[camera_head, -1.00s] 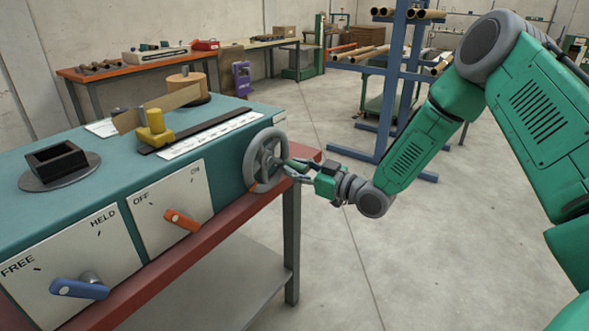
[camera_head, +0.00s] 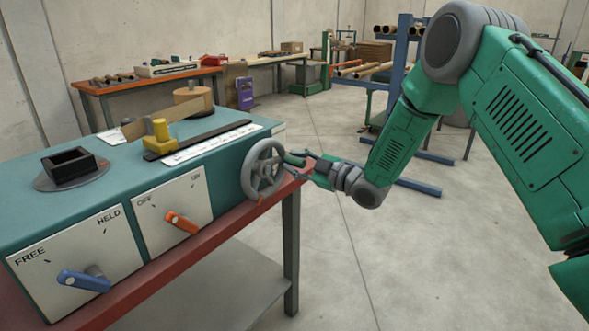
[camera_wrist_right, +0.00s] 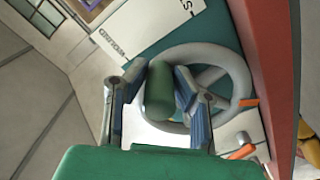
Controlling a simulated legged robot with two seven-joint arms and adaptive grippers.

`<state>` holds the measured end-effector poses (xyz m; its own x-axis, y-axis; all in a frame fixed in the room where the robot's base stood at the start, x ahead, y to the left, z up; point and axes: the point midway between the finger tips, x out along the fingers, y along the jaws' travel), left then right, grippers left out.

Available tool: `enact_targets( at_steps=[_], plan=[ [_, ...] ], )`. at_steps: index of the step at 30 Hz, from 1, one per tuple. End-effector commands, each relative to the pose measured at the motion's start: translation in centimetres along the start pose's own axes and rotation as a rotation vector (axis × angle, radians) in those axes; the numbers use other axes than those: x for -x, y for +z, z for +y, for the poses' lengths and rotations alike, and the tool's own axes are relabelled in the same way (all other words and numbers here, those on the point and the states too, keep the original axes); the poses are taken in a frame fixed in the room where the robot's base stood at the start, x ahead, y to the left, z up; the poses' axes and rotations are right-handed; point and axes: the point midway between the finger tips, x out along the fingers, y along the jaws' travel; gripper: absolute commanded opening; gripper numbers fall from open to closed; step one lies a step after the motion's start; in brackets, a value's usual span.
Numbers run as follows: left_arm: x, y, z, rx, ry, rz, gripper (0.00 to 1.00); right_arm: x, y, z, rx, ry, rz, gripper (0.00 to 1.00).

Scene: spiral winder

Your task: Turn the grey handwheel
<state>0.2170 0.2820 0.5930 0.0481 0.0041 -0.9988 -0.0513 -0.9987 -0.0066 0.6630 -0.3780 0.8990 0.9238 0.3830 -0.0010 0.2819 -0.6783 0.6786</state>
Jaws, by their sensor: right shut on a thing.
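The grey handwheel (camera_head: 250,185) is a spoked wheel on the right end of the teal machine (camera_head: 112,184). A green cylindrical handle (camera_head: 295,159) stands out from its rim. My right gripper (camera_head: 297,165) is shut on this handle at the wheel's right side. In the right wrist view, the handle (camera_wrist_right: 159,92) lies between the two fingers, with the wheel's rim (camera_wrist_right: 238,75) behind it. A small orange mark (camera_wrist_right: 249,102) shows at the rim. The gripper hides part of the rim there. My left gripper is not in view.
An orange lever (camera_head: 182,222) and a blue lever (camera_head: 83,281) stick out from the front panels. A yellow block (camera_head: 158,137) and a black square holder (camera_head: 69,164) are on top. The red bench edge (camera_head: 190,266) runs below. Open floor lies to the right.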

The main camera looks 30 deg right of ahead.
Motion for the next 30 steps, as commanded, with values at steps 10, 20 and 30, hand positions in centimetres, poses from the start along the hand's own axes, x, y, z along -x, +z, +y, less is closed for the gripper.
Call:
enact_targets(
  at_steps=[10, 20, 30],
  plan=[
    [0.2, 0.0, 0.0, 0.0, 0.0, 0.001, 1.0, 0.2, -1.8, 1.0, 0.333, -0.005, -0.007, 0.0],
    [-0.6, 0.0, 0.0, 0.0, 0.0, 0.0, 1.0, 0.2, -3.8, 1.4, 0.647, -0.005, -0.006, 0.0],
    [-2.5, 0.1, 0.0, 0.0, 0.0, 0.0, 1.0, 0.2, -5.5, 1.3, 0.96, -0.008, -0.006, 0.0]
  ],
)
